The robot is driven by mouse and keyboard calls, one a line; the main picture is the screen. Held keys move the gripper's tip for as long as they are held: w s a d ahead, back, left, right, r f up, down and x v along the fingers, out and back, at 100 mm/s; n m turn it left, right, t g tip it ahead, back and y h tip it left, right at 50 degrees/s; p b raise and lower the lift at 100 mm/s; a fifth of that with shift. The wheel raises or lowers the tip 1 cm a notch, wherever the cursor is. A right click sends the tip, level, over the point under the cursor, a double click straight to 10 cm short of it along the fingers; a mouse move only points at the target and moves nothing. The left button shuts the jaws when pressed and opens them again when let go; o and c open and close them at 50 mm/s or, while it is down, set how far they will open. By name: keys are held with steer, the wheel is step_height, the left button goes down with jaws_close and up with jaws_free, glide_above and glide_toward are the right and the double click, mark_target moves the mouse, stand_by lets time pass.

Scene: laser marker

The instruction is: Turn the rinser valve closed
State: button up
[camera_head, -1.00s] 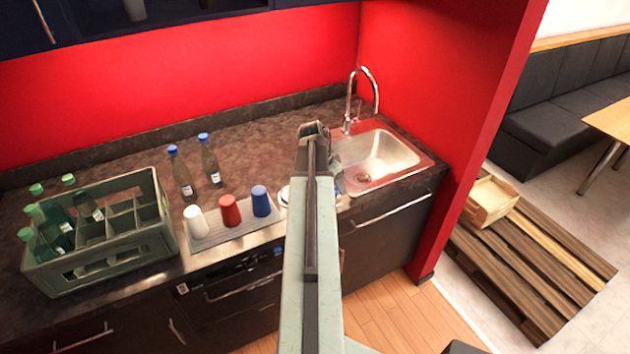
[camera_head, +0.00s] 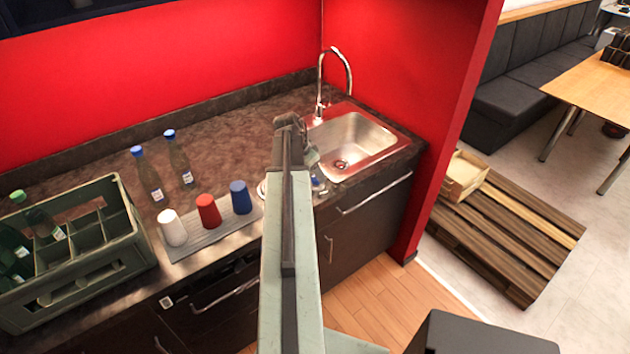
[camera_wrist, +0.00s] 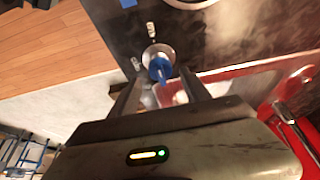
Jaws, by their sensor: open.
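The rinser valve shows in the wrist view as a blue handle (camera_wrist: 160,69) on a round silver base on the dark counter. In the head view a small blue part (camera_head: 317,183) shows at the counter's front edge, just right of my arm. My gripper (camera_wrist: 160,76) is open, with one finger on each side of the blue handle in the picture. I cannot tell whether either finger touches it. In the head view my arm hides most of the gripper and part of the rinser area. A pale round edge (camera_head: 262,188), perhaps the rinser, shows left of the arm.
The sink (camera_head: 350,139) and its tap (camera_head: 320,85) are right of my arm. White (camera_head: 172,228), red (camera_head: 208,211) and blue (camera_head: 240,197) cups stand on a grey mat to the left. A bottle crate (camera_head: 126,255) and two bottles are farther left.

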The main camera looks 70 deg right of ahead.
steer(key=shift+b+x, duration=0.35)
steer(key=shift+x, duration=0.65)
steer(key=shift+w+r, duration=0.1)
